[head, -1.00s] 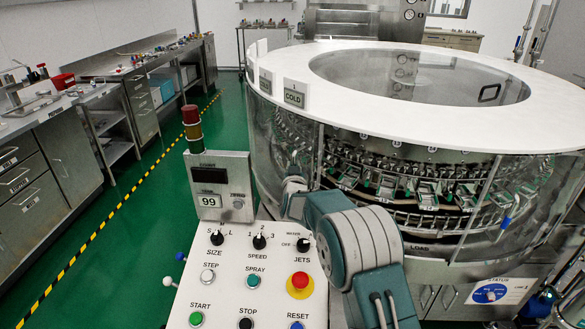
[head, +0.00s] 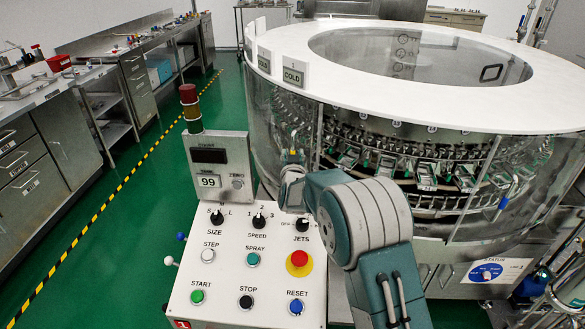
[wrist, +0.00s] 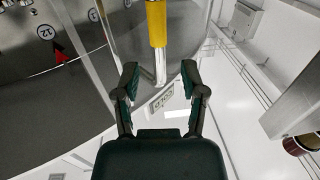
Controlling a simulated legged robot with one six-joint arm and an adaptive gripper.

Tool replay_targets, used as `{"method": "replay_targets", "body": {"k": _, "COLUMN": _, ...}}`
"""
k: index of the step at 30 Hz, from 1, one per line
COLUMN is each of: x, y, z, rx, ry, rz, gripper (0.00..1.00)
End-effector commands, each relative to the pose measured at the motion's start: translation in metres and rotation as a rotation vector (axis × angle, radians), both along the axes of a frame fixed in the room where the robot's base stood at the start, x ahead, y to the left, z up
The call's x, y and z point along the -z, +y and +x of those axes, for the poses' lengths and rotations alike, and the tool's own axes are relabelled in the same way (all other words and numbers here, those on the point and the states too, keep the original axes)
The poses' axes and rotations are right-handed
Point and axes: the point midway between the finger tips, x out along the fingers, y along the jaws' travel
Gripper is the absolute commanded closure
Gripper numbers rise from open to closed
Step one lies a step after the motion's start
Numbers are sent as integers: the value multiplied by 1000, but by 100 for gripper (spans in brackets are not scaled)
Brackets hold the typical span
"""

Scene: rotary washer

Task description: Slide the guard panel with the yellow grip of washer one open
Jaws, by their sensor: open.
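The washer (head: 420,102) is a large round drum with a white top ring and clear curved side panels, filling the right of the head view. The yellow grip (wrist: 156,22) is an upright bar at the top middle of the wrist view, in front of the clear guard panel (wrist: 182,25). My gripper (wrist: 160,80) is open and empty. Its two dark fingers point toward the grip, one on either side of its line, and the yellow part lies beyond the fingertips. In the head view my arm hides most of the gripper, and I cannot make out the grip clearly.
A "COLD" sign (head: 293,76) sits on the washer rim. Benches (head: 60,140) line the left; green floor (head: 130,235) is free between.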

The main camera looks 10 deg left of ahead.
Motion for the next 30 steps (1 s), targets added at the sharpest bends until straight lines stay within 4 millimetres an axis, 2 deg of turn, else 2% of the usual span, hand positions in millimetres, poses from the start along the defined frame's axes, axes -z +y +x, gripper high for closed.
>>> {"method": "replay_targets", "body": {"k": 9, "x": 0, "y": -7, "z": -52, "rx": -2, "ry": 1, "rz": -1, "gripper": 46}}
{"method": "replay_targets", "body": {"k": 13, "x": 1, "y": -10, "z": -67, "rx": -1, "ry": 1, "rz": -1, "gripper": 46}}
{"method": "replay_targets", "body": {"k": 18, "x": 2, "y": -11, "z": -76, "rx": 0, "ry": 2, "rz": -1, "gripper": 46}}
{"method": "replay_targets", "body": {"k": 26, "x": 2, "y": -11, "z": -76, "rx": 0, "ry": 2, "rz": -1, "gripper": 46}}
{"method": "replay_targets", "body": {"k": 30, "x": -9, "y": -18, "z": -78, "rx": -4, "ry": 21, "rz": 3, "gripper": 46}}
